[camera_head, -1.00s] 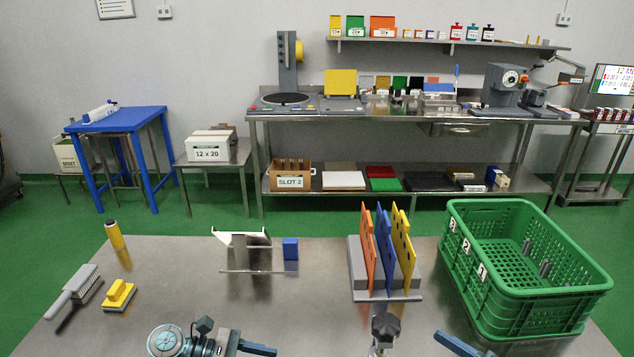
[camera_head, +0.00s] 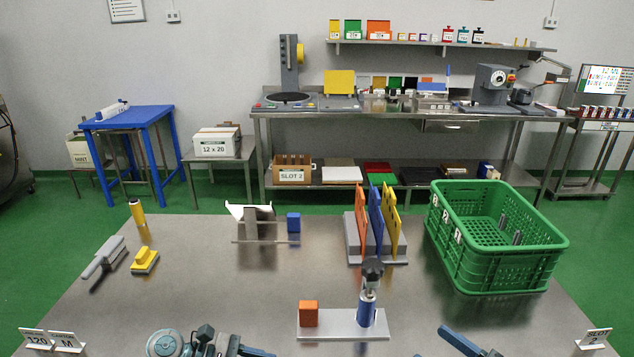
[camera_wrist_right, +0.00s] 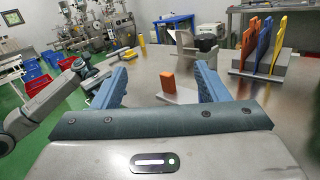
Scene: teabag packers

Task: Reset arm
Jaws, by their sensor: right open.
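My right gripper (camera_wrist_right: 161,72) is open, with its two blue fingers wide apart and nothing between them in the right wrist view. My left gripper (camera_head: 257,352) comes in at the bottom edge, with one blue finger visible and the rest cut off. Both are low in the picture, in front of a metal plate (camera_head: 338,326). The plate carries an orange block (camera_head: 308,313) and a blue post (camera_head: 367,309) with a dark knob. The orange block also shows beyond the right fingers (camera_wrist_right: 167,81).
A steel table (camera_head: 220,290) lies ahead. A green crate (camera_head: 500,265) stands right, beside a rack (camera_head: 376,250) with orange, blue and yellow panels. The centre-left tabletop is clear.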

